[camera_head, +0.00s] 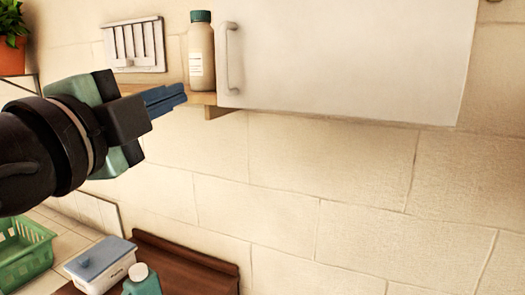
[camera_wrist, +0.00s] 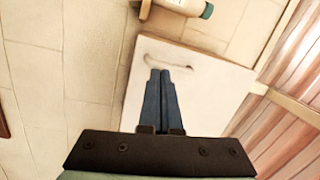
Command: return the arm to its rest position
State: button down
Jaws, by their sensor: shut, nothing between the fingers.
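My gripper (camera_head: 165,97) is raised at the left of the head view, pointing right toward the wall. Its blue fingers are shut together with nothing between them. In the wrist view the fingers (camera_wrist: 160,92) overlap the white cabinet door (camera_wrist: 205,90) and its handle. In the head view the fingertips appear just below and left of the bottle (camera_head: 201,60); I cannot tell the exact gap.
The bottle stands upright on a small wooden shelf (camera_head: 213,109) beside the white cabinet (camera_head: 345,55). Below are a green basket (camera_head: 24,250), a lidded white box (camera_head: 100,266) and a teal bottle (camera_head: 142,283). The wall (camera_head: 300,190) right of my arm is clear.

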jog(key=s+d+r+n+t+y, duration=0.2)
jog(key=s+d+n+t, duration=0.2)
jog(key=n, duration=0.5)
jog(key=s+d+r+n+t+y+b, duration=0.1)
jog(key=s+d+r+n+t+y, duration=0.1)
jog(key=s+d+n, duration=0.5)
jog(key=d+r+n+t, duration=0.1)
jog(key=d+n+t, duration=0.1)
jog(key=shift+t, duration=0.4)
